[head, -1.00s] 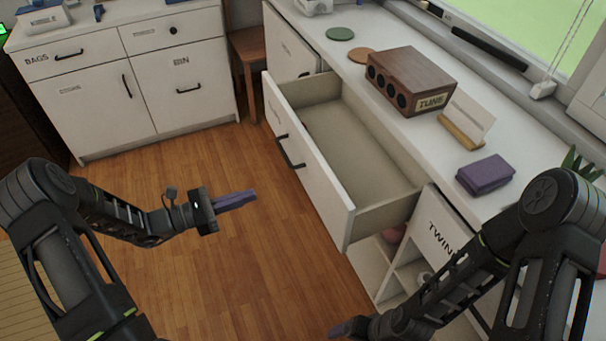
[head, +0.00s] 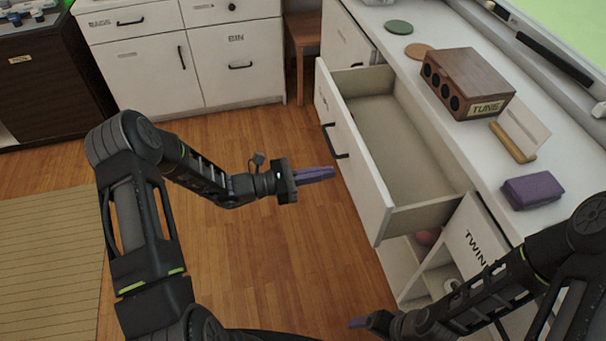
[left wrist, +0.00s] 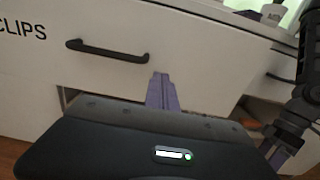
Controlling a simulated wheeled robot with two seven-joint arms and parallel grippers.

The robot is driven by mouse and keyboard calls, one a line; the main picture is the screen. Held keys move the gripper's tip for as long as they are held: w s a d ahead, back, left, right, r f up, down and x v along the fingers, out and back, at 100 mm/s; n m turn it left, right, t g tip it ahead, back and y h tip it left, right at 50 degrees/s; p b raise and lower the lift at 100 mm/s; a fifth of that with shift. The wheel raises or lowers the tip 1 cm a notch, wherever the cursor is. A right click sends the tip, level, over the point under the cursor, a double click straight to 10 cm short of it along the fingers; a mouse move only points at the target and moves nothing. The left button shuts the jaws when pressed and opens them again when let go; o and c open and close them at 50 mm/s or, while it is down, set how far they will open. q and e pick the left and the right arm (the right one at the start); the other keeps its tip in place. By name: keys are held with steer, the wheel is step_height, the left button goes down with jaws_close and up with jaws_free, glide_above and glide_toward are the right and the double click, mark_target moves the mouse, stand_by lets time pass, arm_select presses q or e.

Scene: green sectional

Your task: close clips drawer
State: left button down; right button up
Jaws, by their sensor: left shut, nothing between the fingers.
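The clips drawer (head: 350,160) is pulled well out of the white counter and looks empty inside. Its white front with a black bar handle (head: 334,141) faces left. In the left wrist view the drawer front (left wrist: 195,62) shows the word CLIPS and the handle (left wrist: 107,50). My left gripper (head: 328,173) has purple fingers held together with nothing between them. It is in front of the drawer face, below the handle in the picture; I cannot tell whether it touches. My right gripper (head: 358,322) is low at the bottom of the head view, its finger opening unclear.
A TWINE door or drawer (head: 474,245) and open shelves lie below the counter, near my right arm. Wooden floor left of the drawer is clear.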

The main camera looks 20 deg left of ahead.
mark_target(351, 168)
arm_select(q)
steer(key=x, duration=0.4)
steer(key=shift+w+d, duration=0.1)
arm_select(e)
steer(key=shift+r, duration=0.25)
arm_select(q)
steer(key=shift+d, duration=0.1)
